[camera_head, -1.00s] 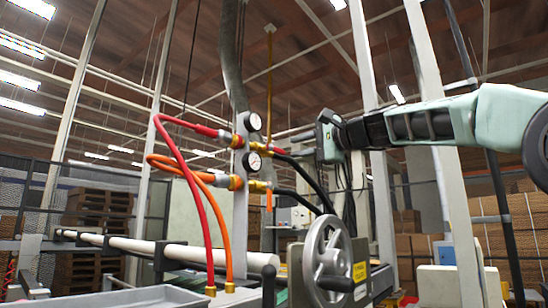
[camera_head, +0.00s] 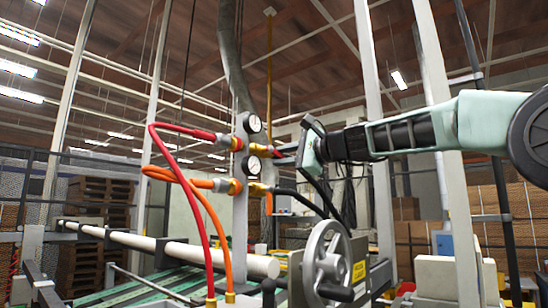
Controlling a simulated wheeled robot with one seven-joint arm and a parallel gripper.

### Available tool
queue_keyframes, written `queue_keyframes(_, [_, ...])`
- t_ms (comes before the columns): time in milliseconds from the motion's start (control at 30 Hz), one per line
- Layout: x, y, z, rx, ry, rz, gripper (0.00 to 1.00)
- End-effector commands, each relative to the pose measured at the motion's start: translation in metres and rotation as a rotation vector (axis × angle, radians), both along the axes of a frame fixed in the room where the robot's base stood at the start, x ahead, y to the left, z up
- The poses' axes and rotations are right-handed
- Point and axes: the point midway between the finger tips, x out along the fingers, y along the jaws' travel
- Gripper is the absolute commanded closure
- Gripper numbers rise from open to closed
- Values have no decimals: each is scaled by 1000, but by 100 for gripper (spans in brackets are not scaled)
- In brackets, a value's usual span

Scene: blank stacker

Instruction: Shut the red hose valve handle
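The red hose (camera_head: 172,182) loops up to a brass fitting on the left of a grey post (camera_head: 241,215). To the right of the post, at the same height, is the brass valve (camera_head: 258,149), with a small red part, seemingly its handle (camera_head: 281,147), pointing right. My gripper (camera_head: 288,155) comes in from the right, level with this valve and very close to the red part. Its fingers are small, dark and partly hidden, so I cannot tell whether they are open, shut or touching the handle.
Two gauges (camera_head: 253,123) sit beside the valves. The orange hose (camera_head: 205,215) runs to a lower valve (camera_head: 257,189) with an orange handle (camera_head: 269,203) hanging down. A black hose and a grey handwheel (camera_head: 327,262) are below my gripper. A white upright (camera_head: 372,110) stands behind my arm.

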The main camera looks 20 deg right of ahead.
Motion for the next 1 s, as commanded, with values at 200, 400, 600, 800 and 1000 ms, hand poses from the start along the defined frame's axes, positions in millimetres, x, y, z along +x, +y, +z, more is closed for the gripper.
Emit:
queue_keyframes(200, [-2, 3, -7, 197, 147, -1, 75])
queue_keyframes(400, [-7, 10, -17, 425, 313, 0, 75])
queue_keyframes(600, [-14, 20, -23, 697, 511, 2, 75])
queue_keyframes(800, [-21, 29, -25, 934, 683, 1, 75])
queue_keyframes(1000, [-24, 33, -26, 1070, 779, 2, 75])
